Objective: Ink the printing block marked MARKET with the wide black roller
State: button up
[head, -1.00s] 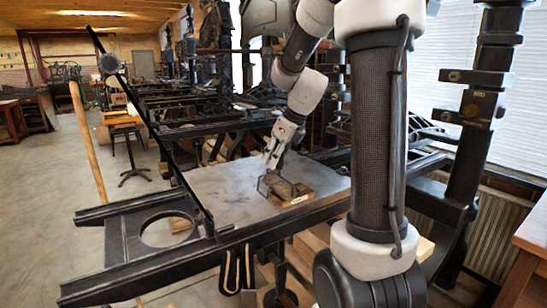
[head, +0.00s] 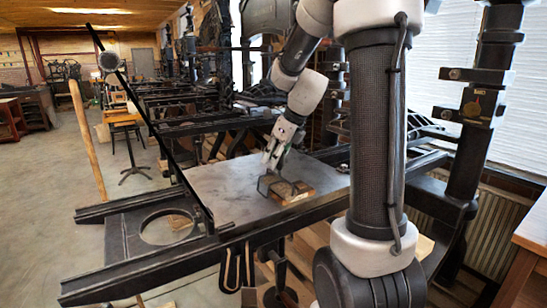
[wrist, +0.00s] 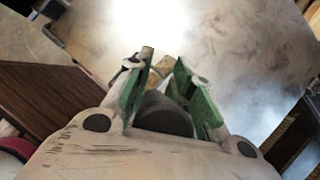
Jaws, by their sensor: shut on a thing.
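The wooden printing block (head: 302,193) lies on the grey metal bed in the head view, with a small pale label on its near side too small to read. The roller (head: 267,185), with a dark frame, is at the block's left end. I cannot tell whether it touches the block's top. My gripper (head: 272,160) points down just above the roller. In the wrist view my gripper (wrist: 160,75) has its green-padded fingers closed around a light wooden handle (wrist: 164,66).
The flat grey press bed (head: 215,190) is clear to the left of the block. A dark slanted bar (head: 150,125) rises at the bed's left edge. A black frame with a round hole (head: 168,228) adjoins it. Dark rails run along the front.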

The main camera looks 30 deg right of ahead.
jog(key=shift+d, duration=0.1)
jog(key=shift+d, duration=5)
jog(key=shift+a, duration=5.1)
jog(key=shift+r, duration=0.1)
